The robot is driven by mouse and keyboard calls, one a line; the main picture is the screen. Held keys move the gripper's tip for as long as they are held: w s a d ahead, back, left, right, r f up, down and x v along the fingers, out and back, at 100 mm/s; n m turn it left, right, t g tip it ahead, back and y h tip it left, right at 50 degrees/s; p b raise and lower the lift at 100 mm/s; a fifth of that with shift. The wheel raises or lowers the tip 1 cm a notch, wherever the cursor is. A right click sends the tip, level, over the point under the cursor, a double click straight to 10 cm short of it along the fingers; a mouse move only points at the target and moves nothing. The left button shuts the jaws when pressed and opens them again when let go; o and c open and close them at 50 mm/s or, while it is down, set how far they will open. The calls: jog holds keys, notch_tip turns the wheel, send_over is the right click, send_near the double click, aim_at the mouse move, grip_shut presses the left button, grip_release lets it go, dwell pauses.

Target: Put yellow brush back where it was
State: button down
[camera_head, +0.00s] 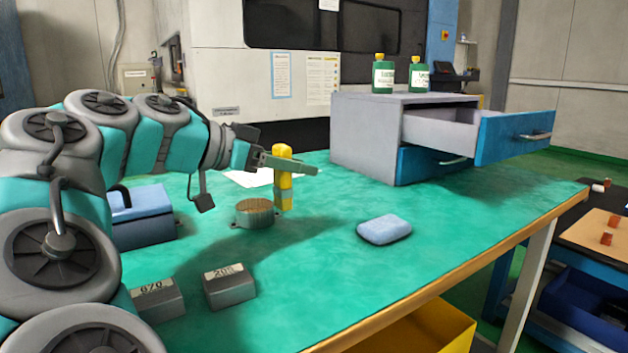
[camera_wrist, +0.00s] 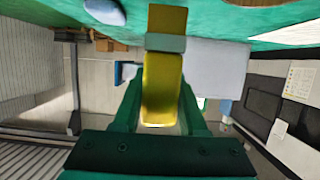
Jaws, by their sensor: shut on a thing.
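The yellow brush (camera_head: 283,188) stands upright in my gripper (camera_head: 290,164), above the green tabletop in the head view. Its lower end is close to the table, and I cannot tell whether it touches. In the wrist view the brush (camera_wrist: 162,85) lies between the two green fingers, with a pale band and a brownish end beyond them. My gripper is shut on it. A round metal pot (camera_head: 255,214) with a brown top stands just left of the brush. Part of the brush is hidden behind a finger.
A grey drawer cabinet (camera_head: 365,140) stands behind right, its upper blue drawer (camera_head: 512,137) pulled out. Two green bottles (camera_head: 383,75) stand on it. A blue sponge (camera_head: 384,229), two metal blocks (camera_head: 229,287) and a blue box (camera_head: 142,217) are on the table. The front middle is clear.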

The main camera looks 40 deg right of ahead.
jog(key=shift+w+d+f, duration=0.8)
jog(key=shift+w+d, duration=0.25)
jog(key=shift+d, duration=0.65)
jog(key=shift+w+d+f, duration=0.75)
jog(key=shift+w+d, duration=0.3)
jog(key=shift+d, duration=0.65)
jog(key=shift+w+d+f, duration=0.8)
jog(key=shift+w+d, duration=0.25)
jog(key=shift+d, duration=0.65)
jog(key=shift+c, duration=2.2)
grip_release()
jog(key=v, duration=1.2)
